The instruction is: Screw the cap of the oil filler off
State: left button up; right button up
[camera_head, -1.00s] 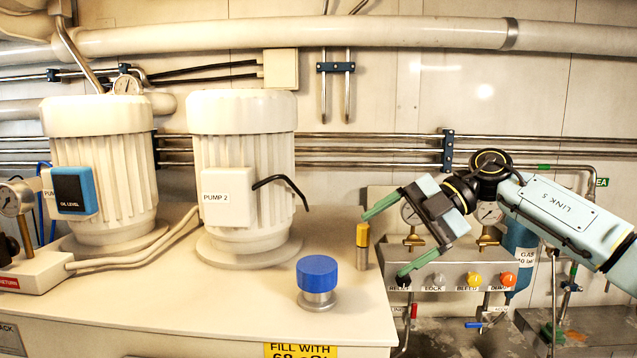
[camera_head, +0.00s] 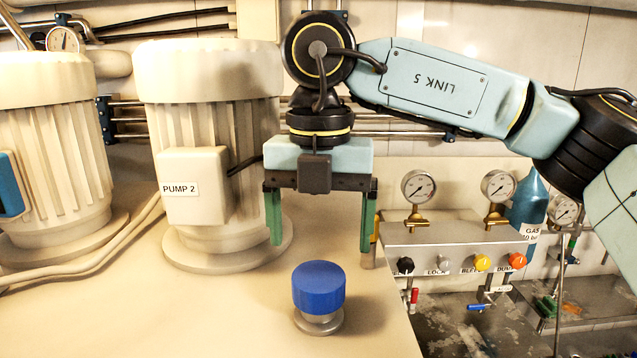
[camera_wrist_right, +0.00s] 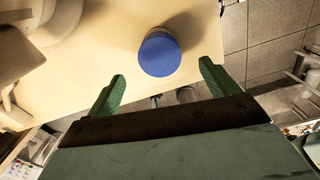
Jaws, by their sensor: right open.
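The blue cap (camera_head: 319,287) sits on the metal neck of the oil filler (camera_head: 319,322), on the cream tank top near its front right corner. My right gripper (camera_head: 320,235) points down behind and above the cap, with its two green fingers wide apart and nothing between them. In the right wrist view the blue cap (camera_wrist_right: 159,54) lies beyond the fingertips, roughly midway between them (camera_wrist_right: 162,75). The gripper does not touch the cap. My left gripper is not in view.
The pump 2 motor (camera_head: 212,150) stands just left of the gripper. A yellow-topped post (camera_head: 372,240) stands behind the right finger, partly hidden. A panel with knobs and gauges (camera_head: 450,240) is at the right. The tank top (camera_head: 230,320) is clear around the filler.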

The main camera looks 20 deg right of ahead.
aim_at(319, 274)
notch_tip(319, 274, down, 6)
jog(key=shift+w+r+p, duration=0.1)
jog(key=shift+r+p, duration=0.05)
jog(key=shift+p, duration=0.35)
jog(key=shift+f, duration=0.7)
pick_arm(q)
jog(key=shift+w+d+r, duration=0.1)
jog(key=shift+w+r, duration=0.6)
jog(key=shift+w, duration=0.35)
pick_arm(e)
jog(key=c, duration=1.4)
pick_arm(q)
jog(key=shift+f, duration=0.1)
